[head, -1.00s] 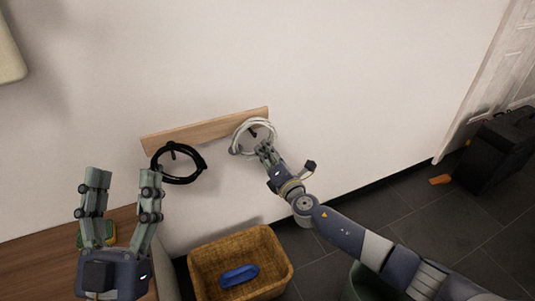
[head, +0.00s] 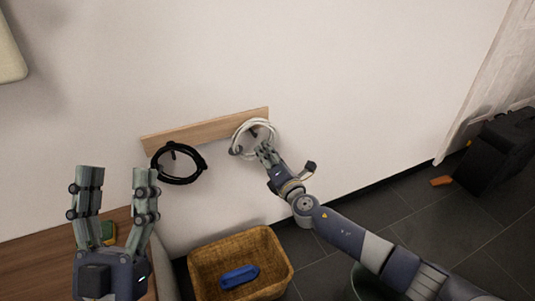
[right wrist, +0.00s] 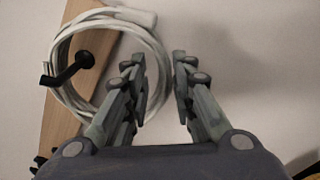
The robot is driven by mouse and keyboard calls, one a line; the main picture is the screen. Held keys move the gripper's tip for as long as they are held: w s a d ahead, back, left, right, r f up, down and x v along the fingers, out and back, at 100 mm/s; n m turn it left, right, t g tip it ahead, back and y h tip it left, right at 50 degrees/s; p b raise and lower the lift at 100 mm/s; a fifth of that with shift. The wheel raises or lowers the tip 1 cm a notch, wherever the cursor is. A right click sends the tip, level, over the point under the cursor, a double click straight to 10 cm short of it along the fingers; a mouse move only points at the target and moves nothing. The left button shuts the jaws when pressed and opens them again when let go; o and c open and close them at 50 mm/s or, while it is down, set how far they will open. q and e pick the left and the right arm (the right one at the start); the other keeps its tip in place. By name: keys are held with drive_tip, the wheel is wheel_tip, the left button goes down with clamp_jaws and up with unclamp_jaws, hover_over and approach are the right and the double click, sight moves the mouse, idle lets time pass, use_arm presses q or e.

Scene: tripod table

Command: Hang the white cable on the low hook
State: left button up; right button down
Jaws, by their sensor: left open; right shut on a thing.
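The white cable (head: 236,136) is a coiled ring in front of the right end of the wooden board on the wall. It also shows in the right wrist view (right wrist: 150,34). A dark hook (right wrist: 70,69) shows inside the ring there; I cannot tell whether the cable rests on it. My right gripper (head: 264,148) is shut on the ring's lower right side; its fingers (right wrist: 159,66) show in the right wrist view. My left gripper (head: 117,172) is open and empty at the lower left, apart from the cables.
A black cable (head: 181,181) hangs in a ring at the left end of the board (head: 205,130). Below stands a wicker basket (head: 208,285) with a blue object (head: 240,276). A wooden table (head: 40,263) is at the lower left. The wall right of the board is clear.

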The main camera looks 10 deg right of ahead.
drive_tip(key=c, duration=1.3)
unclamp_jaws()
drive_tip(key=s, duration=0.4)
drive_tip(key=s+d, duration=0.1)
drive_tip(key=s, duration=0.3)
drive_tip(key=s+d, duration=0.1)
drive_tip(key=s, duration=0.2)
drive_tip(key=shift+s+d, duration=0.15)
drive_tip(key=shift+s, duration=0.25)
